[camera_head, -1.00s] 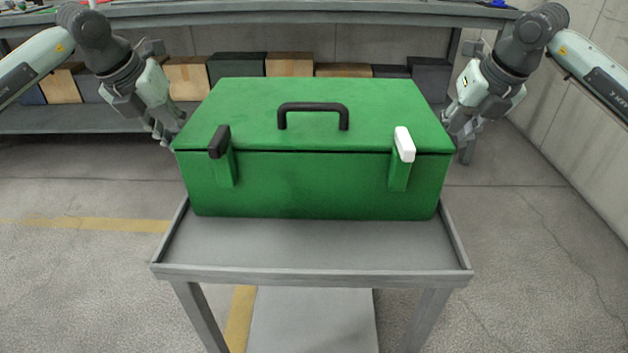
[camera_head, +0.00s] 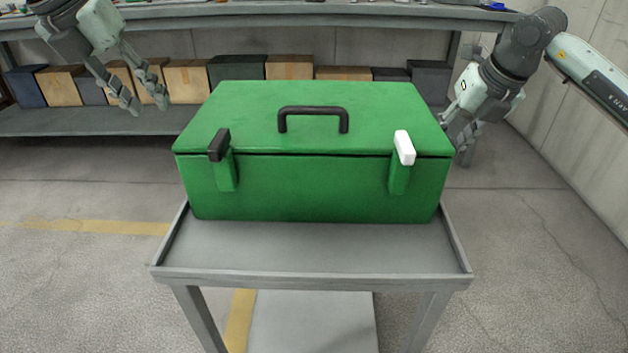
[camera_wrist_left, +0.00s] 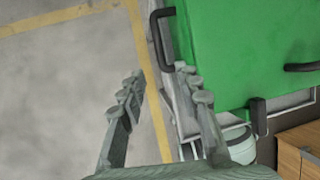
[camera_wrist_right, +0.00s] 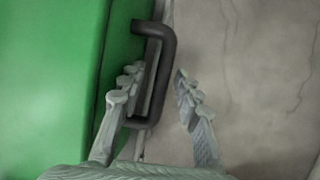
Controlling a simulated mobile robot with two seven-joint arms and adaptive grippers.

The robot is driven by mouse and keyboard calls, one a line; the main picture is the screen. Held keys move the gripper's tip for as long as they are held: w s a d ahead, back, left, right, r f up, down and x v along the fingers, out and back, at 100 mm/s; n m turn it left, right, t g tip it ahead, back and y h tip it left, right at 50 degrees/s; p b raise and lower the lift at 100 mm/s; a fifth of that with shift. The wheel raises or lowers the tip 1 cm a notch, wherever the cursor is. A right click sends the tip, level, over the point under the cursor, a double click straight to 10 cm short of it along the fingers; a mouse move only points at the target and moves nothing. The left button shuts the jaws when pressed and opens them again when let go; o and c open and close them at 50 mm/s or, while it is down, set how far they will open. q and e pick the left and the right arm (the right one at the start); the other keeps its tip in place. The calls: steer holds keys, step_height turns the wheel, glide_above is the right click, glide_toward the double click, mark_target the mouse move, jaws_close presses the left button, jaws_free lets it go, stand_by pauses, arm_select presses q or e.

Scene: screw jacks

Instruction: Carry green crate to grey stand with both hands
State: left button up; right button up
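The green crate (camera_head: 314,187) sits level on a grey lipped stand (camera_head: 310,277); I cannot tell whether this is the task's grey stand. It has a black top handle (camera_head: 313,110), and one black and one white front latch. My left gripper (camera_head: 148,103) is open and empty, apart from the crate's left side. In the left wrist view the crate's black side handle (camera_wrist_left: 158,38) lies beyond the fingertips. My right gripper (camera_wrist_right: 158,80) is open at the right side handle (camera_wrist_right: 168,65). Its left finger overlaps the handle; its right finger is apart from it.
A long grey bench (camera_head: 400,16) stands behind, with several boxes on its lower shelf (camera_head: 130,120). A concrete wall (camera_head: 590,60) is at the right. The floor beside the stand is clear, with a yellow line (camera_head: 80,227) at the left.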

steer(key=v, duration=1.2)
